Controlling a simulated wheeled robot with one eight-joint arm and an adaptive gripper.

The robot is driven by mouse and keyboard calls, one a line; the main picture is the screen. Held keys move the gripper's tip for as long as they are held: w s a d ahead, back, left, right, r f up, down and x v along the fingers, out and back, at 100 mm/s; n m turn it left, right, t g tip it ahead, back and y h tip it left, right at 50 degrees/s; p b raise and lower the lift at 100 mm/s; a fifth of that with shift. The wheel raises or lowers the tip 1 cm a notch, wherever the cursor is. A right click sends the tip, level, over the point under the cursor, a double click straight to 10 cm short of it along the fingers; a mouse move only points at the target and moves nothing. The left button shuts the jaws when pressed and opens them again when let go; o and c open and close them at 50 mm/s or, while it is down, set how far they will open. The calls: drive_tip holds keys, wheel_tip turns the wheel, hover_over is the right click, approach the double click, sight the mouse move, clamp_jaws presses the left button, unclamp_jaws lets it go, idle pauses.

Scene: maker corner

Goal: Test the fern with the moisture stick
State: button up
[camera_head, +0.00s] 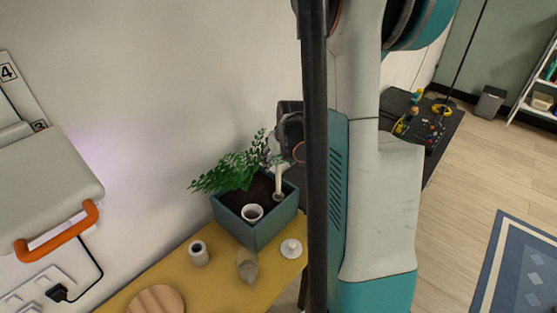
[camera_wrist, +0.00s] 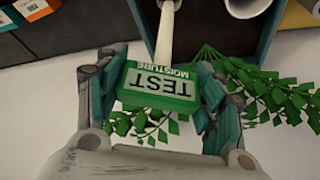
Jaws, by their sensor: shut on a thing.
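The fern (camera_head: 228,172) has green leaves and grows in a teal square planter (camera_head: 262,235) with dark soil. Its leaves also show in the wrist view (camera_wrist: 270,92). The moisture stick (camera_head: 279,180) has a pale shaft and a green head (camera_wrist: 160,87) marked "TEST MOISTURE". My gripper (camera_wrist: 155,98) is shut on the green head, one finger on each side. The shaft points down inside the planter, right of the fern leaves in the head view. Its lower end appears at the soil (camera_head: 234,199), but I cannot tell whether it is in it.
A white cup (camera_head: 252,213) sits in the planter. A grey pot (camera_head: 199,254), a glass-like vessel (camera_head: 247,266), a small white item (camera_head: 291,249) and a round wooden board (camera_head: 156,301) stand on the yellow surface (camera_head: 222,280). A dark table (camera_head: 447,131) with small items is behind my arm.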

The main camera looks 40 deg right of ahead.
sight(279, 172)
drive_tip(key=shift+f+b, duration=3.35)
drive_tip(key=shift+f, duration=0.35)
drive_tip(key=o, duration=1.1)
drive_tip(key=shift+o, duration=0.6)
drive_tip(key=shift+o, duration=1.2)
drive_tip(key=shift+r, duration=0.15)
drive_tip(key=shift+r+p, duration=2.9)
drive_tip(key=shift+r, duration=1.5)
